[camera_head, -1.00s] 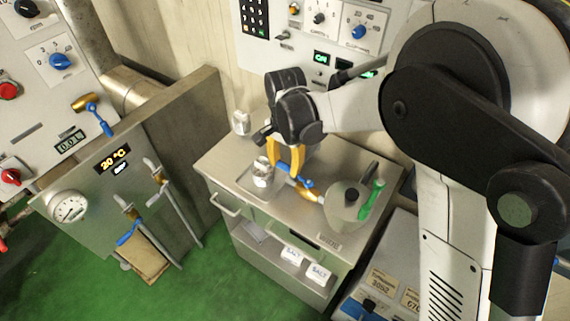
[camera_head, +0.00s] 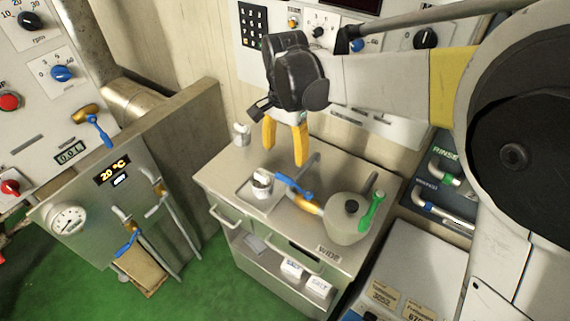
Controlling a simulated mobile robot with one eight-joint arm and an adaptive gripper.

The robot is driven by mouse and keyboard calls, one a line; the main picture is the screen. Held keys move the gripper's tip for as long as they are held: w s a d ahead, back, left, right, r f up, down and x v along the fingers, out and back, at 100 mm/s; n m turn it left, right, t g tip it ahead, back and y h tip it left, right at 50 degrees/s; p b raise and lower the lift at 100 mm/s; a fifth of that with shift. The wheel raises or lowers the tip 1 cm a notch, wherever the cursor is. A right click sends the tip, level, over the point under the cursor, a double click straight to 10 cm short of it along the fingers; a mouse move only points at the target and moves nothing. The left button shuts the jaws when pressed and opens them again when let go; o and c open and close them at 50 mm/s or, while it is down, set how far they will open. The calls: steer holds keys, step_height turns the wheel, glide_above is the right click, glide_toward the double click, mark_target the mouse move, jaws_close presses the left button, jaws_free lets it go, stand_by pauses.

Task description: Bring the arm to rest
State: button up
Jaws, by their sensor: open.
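My gripper (camera_head: 286,145) has yellow fingers that are apart and empty. It hangs above the back part of the steel cart (camera_head: 225,168), clear of the things on it. My arm reaches in from the right side of the view. On the cart, a small white container with a dark top (camera_head: 262,183) stands in a shallow tray (camera_head: 246,196).
A control panel (camera_head: 375,125) is on the wall behind the cart. A steel tank (camera_head: 92,222) with a gauge and pipes stands at the left. White salt packs (camera_head: 292,268) lie on the cart's lower shelf. The green floor (camera_head: 215,290) in front is clear.

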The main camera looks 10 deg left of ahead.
steer(key=shift+r, duration=0.95)
steer(key=s+d+r+n+t, duration=0.15)
steer(key=d+r, duration=0.25)
steer(key=d, duration=0.7)
steer(key=s+d+f+n+t, duration=0.1)
steer(key=s+d+t, duration=0.1)
steer(key=s+d, duration=0.4)
steer(key=s+d+n+t+b, duration=0.1)
steer(key=s+d+n+t, duration=0.1)
steer(key=s+d, duration=0.5)
steer(key=d+t, duration=0.1)
steer(key=d, duration=0.5)
steer(key=shift+f+b, duration=0.3)
steer(key=shift+f, duration=0.1)
steer(key=shift+t, duration=0.25)
